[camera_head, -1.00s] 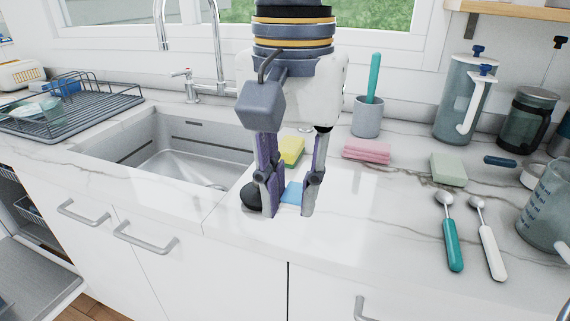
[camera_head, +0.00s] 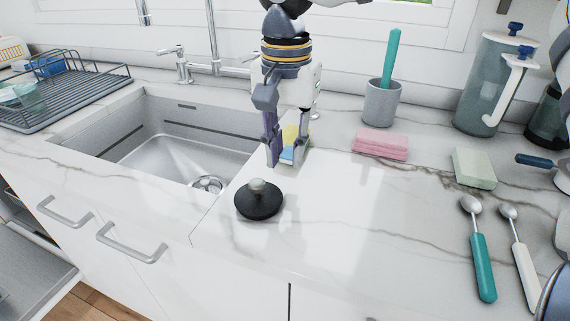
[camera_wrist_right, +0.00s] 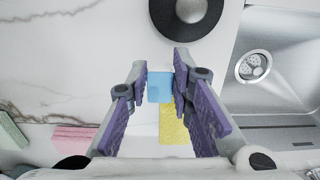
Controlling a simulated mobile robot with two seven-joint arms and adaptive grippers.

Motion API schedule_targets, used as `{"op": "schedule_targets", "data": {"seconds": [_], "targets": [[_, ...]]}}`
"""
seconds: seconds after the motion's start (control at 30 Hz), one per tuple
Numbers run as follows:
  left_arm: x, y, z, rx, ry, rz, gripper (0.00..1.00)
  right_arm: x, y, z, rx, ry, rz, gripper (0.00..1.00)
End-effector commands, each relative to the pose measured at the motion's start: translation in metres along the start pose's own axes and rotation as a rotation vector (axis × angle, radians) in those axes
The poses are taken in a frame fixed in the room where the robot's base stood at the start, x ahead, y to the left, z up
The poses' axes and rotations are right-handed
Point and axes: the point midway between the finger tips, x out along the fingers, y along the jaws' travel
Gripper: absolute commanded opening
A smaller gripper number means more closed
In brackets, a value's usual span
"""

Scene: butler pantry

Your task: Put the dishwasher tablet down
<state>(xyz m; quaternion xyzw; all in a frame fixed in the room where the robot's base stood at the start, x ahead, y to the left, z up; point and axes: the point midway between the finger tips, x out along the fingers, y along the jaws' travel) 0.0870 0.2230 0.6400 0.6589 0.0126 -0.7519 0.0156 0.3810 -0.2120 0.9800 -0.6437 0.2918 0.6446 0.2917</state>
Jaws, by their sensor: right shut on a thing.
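The dishwasher tablet (camera_head: 287,155) is a small light-blue block between the fingertips of my right gripper (camera_head: 288,161). My right gripper is shut on it, over the counter just right of the sink. In the right wrist view the tablet (camera_wrist_right: 159,88) sits between the purple finger pads of the gripper (camera_wrist_right: 161,84). A yellow sponge (camera_head: 291,133) is just behind it and partly hidden by the gripper; it also shows in the wrist view (camera_wrist_right: 174,125). I cannot tell whether the tablet touches the counter. My left gripper is not in view.
A black sink stopper (camera_head: 258,200) lies in front of the gripper, near the sink (camera_head: 165,150). Pink cloths (camera_head: 380,144), a brush cup (camera_head: 382,103), a green sponge (camera_head: 473,168) and two spoons (camera_head: 484,265) are to the right. The middle front counter is clear.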

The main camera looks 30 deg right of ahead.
Motion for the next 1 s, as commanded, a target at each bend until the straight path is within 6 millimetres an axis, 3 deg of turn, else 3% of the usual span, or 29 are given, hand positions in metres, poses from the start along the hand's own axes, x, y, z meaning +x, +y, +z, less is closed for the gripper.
{"op": "schedule_targets", "data": {"seconds": [0.13,0.3,0.67,0.7,0.77,1.0], "targets": [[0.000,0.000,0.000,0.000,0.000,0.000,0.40,0.017,-0.006,-0.012,0.001,0.000,0.002,0.03],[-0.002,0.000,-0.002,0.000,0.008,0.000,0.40,0.043,-0.006,-0.013,-0.001,0.002,-0.003,0.03],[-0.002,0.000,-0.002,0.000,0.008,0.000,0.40,0.049,-0.006,-0.013,-0.001,0.000,-0.002,0.03],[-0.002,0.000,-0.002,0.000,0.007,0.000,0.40,0.050,-0.006,-0.013,-0.001,0.000,-0.002,0.25],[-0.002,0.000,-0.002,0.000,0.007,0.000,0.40,0.050,-0.006,-0.013,-0.001,0.001,-0.002,0.39],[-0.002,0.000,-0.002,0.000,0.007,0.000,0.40,0.049,-0.006,-0.013,0.000,0.001,-0.002,0.41]]}}
